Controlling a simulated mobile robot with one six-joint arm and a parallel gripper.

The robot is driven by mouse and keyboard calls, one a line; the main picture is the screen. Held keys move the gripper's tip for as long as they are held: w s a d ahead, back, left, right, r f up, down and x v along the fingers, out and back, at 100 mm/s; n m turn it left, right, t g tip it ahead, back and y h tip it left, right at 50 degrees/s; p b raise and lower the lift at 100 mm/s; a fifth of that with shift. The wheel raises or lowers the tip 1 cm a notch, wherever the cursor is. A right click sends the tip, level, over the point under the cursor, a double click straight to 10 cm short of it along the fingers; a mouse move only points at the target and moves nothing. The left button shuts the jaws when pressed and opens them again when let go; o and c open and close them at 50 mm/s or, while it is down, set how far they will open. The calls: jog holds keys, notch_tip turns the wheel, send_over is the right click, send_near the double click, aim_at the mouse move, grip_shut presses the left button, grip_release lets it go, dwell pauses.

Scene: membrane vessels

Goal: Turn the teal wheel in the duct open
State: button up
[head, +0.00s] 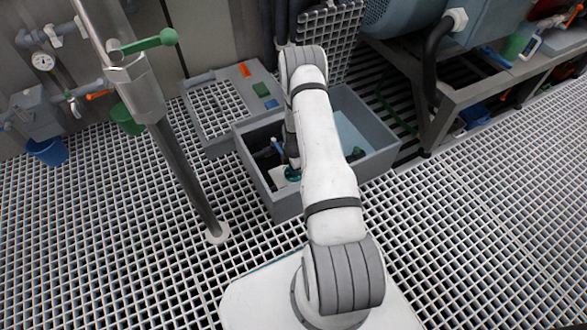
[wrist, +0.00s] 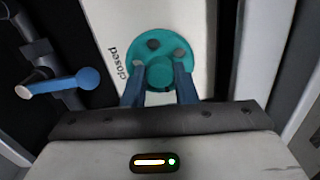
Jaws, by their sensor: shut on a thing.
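The teal wheel (wrist: 160,48) shows in the wrist view as a round disc with dark holes and a raised hub, on a pale panel. The word "closed" is printed on the panel to its left. My gripper (wrist: 160,82) has its two blue-grey fingers on either side of the wheel's hub, shut on it. In the head view a small part of the teal wheel (head: 292,174) shows inside the open grey duct (head: 287,208), beside my arm. My arm hides much of the duct's inside and my gripper's fingertips there.
A blue-handled lever (wrist: 62,82) is left of the wheel in the wrist view. The duct's walls stand around my gripper. A steel post (head: 185,170) with a green handle (head: 148,43) rises left of my arm. A grated lid (head: 216,108) lies behind the duct.

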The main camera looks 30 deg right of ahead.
jog(key=n, duration=0.4)
jog(key=shift+a+n, duration=0.1)
jog(key=shift+n, duration=0.2)
dwell(0.3)
jog(key=o, duration=1)
jog(key=shift+r, duration=0.1)
notch_tip(320, 180, up, 8)
jog(key=p, duration=0.2)
jog(key=shift+p, duration=0.35)
jog(key=shift+f, duration=0.2)
